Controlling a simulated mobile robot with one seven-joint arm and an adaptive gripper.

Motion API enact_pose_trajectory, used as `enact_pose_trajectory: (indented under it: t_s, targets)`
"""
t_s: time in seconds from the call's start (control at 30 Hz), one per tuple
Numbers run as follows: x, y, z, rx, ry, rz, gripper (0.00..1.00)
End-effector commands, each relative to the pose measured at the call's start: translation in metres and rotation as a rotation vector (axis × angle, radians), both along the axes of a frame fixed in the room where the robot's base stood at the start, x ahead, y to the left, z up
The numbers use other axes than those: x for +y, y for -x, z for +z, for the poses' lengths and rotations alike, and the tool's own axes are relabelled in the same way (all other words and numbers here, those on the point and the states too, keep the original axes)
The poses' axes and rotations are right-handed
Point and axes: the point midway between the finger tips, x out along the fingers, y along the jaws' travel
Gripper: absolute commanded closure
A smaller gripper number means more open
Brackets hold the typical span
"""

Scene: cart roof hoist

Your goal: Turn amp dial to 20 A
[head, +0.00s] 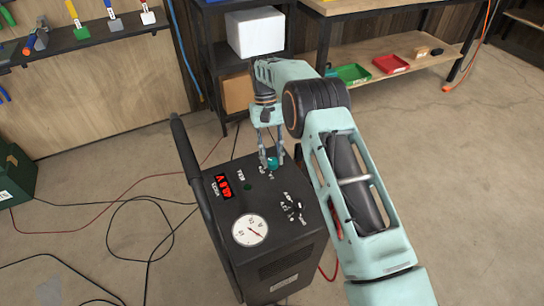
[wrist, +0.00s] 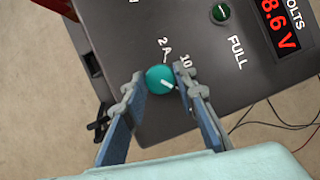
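The amp dial is a round teal knob with a white pointer line. It sits on the top panel of the black charger cart, at its far end in the head view (head: 272,163) and mid-picture in the wrist view (wrist: 158,78). The pointer slants to the lower right, away from the "2 A" mark and below the "10" label. The label past "10" is hidden by a finger. My gripper (wrist: 158,85) has one finger on each side of the dial, very close to it; whether both touch is unclear. It also shows in the head view (head: 271,152).
The black cart (head: 280,262) carries a red volt display (head: 223,186), a round gauge (head: 249,230), small switches (head: 292,207) and a long handle (head: 186,150). Cables lie on the floor to the left. A shelf with a white box (head: 255,32) stands behind.

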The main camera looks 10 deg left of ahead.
Motion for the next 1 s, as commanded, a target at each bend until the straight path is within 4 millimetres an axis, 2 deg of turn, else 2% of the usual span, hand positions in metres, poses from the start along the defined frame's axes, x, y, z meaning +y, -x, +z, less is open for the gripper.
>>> enact_pose_trajectory:
  t_s: [0.03,0.17,0.53,1.0]
  targets:
    - [0.000,0.000,-0.001,0.000,-0.001,0.000,0.70]
    - [0.000,0.000,0.000,0.000,-0.001,0.000,0.57]
    - [0.001,-0.001,0.004,0.000,0.000,0.001,0.57]
    - [0.010,-0.020,0.050,-0.001,-0.001,0.001,0.57]
